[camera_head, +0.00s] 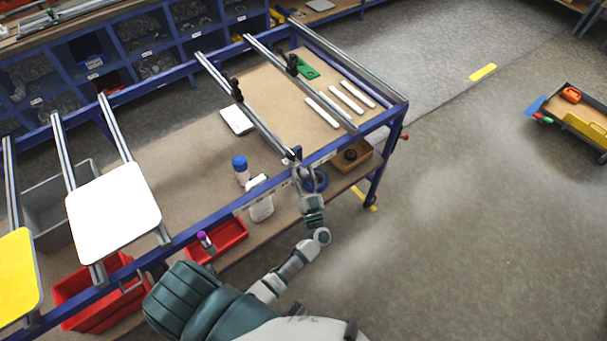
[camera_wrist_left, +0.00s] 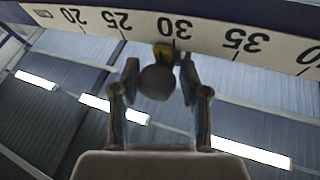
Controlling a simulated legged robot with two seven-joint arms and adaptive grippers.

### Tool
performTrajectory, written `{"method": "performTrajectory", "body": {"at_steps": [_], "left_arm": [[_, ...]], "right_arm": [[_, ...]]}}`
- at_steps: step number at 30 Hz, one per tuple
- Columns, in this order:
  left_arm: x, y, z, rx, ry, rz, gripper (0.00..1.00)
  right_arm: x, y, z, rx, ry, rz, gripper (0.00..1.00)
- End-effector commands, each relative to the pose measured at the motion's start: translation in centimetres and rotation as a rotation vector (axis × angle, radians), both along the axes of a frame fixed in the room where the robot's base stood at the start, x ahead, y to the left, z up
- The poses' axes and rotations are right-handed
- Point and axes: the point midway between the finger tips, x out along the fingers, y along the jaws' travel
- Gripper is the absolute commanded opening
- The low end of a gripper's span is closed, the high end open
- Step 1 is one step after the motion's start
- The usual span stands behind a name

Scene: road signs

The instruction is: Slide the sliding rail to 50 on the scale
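The sliding rail (camera_head: 262,130) is a grey metal bar lying across the blue frame. Its near end meets the front beam at my left gripper (camera_head: 296,172). In the left wrist view, the white scale (camera_wrist_left: 207,33) shows upside-down numbers from 20 to the high 30s or 40. The fingers of my left gripper (camera_wrist_left: 160,68) stand on either side of the knob, with small gaps visible. My right gripper is not in view.
Another rail (camera_head: 300,83) lies parallel to the right, with white strips (camera_head: 345,97) and a green part beyond it. Bottles (camera_head: 260,200) and a red tray (camera_head: 218,240) stand on the lower shelf. White (camera_head: 112,210) and yellow plates lie left.

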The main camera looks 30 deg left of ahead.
Motion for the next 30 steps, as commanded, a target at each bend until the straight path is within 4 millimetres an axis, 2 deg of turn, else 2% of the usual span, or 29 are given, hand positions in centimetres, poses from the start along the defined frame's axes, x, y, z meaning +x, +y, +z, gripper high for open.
{"method": "performTrajectory", "body": {"at_steps": [1,3,4,10,14,17,24,30], "left_arm": [[0.1,-0.1,0.0,0.0,0.001,-0.004,0.21],[0.1,-0.1,0.0,0.0,0.001,-0.004,0.04],[0.1,-0.1,0.0,0.0,0.001,-0.004,0.0],[-0.1,-0.1,0.1,0.0,0.002,-0.006,0.0],[-1.3,0.3,0.2,0.001,0.004,-0.005,0.0],[-3.0,1.0,0.4,0.001,0.006,-0.004,0.0],[-9.1,3.5,0.5,-0.001,0.01,-0.005,0.0],[-14.0,5.5,0.3,-0.002,0.008,-0.005,0.0]], "right_arm": [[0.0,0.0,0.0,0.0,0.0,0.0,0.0],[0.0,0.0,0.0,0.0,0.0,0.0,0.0],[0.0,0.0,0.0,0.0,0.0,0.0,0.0],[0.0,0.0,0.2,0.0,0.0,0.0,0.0],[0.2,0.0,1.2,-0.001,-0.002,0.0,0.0],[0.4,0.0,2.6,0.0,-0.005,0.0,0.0],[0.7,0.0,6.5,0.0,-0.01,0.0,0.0],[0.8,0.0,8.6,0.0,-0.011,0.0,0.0]]}}
